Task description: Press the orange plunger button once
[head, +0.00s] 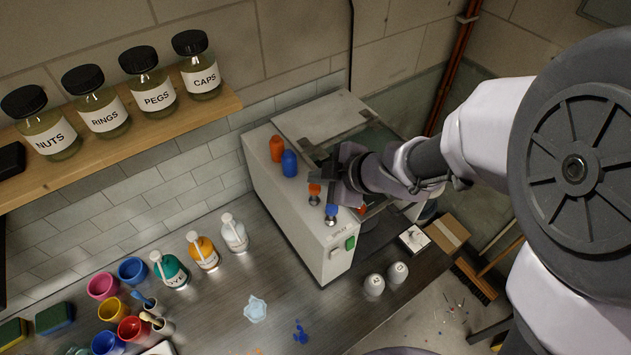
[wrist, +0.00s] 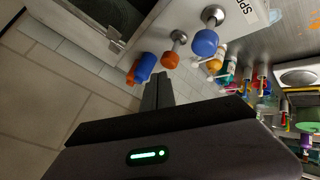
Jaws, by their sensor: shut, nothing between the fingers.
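The orange plunger button (head: 314,189) is a round knob on a metal stem on the pale machine labelled SPRAY. A blue plunger button (head: 331,209) stands beside it. In the wrist view the orange knob (wrist: 170,60) shows just beyond and slightly right of my fingertips, with the blue knob (wrist: 205,43) further right. My gripper (head: 332,178) is shut and empty, close to the orange knob in the head view. In the wrist view its fingers (wrist: 158,78) are together. I see a gap in the picture between fingertips and orange knob; the depth between them is unclear.
An orange bottle (head: 276,149) and a blue bottle (head: 289,163) stand on the machine (head: 290,225) behind the knobs. A green switch (head: 350,243) is on its front. Pump bottles (head: 203,251) and coloured cups (head: 103,286) stand on the bench left. Labelled jars line a shelf (head: 110,140).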

